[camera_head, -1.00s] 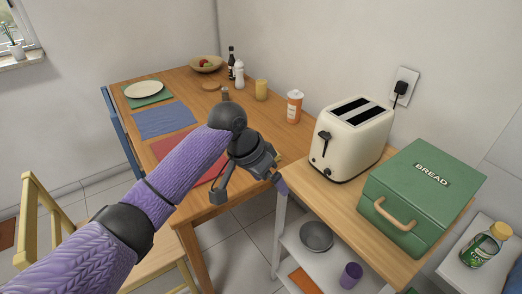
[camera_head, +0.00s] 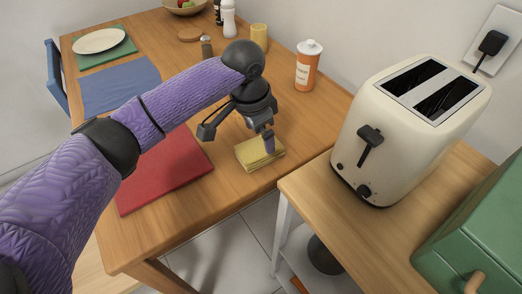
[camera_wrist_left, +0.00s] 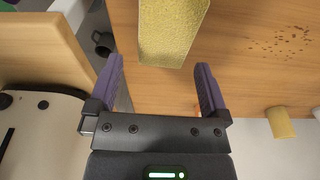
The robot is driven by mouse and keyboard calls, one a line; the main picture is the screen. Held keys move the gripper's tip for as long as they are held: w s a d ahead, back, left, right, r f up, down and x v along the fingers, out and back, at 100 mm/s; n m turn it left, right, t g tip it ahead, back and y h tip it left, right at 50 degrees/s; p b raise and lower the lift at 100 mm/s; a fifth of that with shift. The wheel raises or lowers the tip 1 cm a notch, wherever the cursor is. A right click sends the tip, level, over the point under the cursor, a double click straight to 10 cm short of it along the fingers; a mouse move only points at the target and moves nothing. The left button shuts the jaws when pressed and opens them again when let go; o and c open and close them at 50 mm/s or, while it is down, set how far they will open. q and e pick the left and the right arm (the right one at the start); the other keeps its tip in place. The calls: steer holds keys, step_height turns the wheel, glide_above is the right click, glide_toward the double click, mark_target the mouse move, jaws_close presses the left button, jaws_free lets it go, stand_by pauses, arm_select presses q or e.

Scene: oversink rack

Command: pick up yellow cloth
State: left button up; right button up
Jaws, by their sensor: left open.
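The yellow cloth (camera_head: 254,158) lies folded on the wooden table near its right edge, beside the red placemat (camera_head: 170,172). My left gripper (camera_head: 238,138) is open and empty, at the cloth, with one finger overlapping the cloth's right part in the head view. In the left wrist view, the cloth (camera_wrist_left: 172,32) shows at the top, and its near end lies just ahead of the gap between my open fingertips (camera_wrist_left: 159,66). Whether a finger touches the cloth cannot be told. My right gripper is not in view.
The cream toaster (camera_head: 400,125) stands on a side counter right of the table, with the green bread box (camera_head: 480,235) in front. An orange-labelled canister (camera_head: 308,68) and a yellow cup (camera_head: 259,37) stand behind the gripper. A gap separates table and counter.

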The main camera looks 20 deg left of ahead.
mark_target(260, 146)
arm_select(q)
steer(key=f+b, duration=0.1)
steer(key=f, duration=0.1)
steer(key=f+b, duration=0.2)
steer(key=f, duration=0.1)
steer(key=shift+w+f, duration=0.2)
steer(key=shift+f, duration=0.15)
steer(key=shift+w+f+b, duration=0.1)
steer(key=shift+f+b, duration=0.25)
steer(key=shift+r, duration=0.3)
steer(key=c, duration=0.9)
steer(key=shift+c, duration=0.2)
steer(key=shift+r+p, duration=0.4)
steer(key=shift+p, duration=0.05)
step_height(260, 146, up, 9)
steer(key=p, duration=0.5)
steer(key=shift+r, duration=0.2)
steer(key=shift+f, duration=0.1)
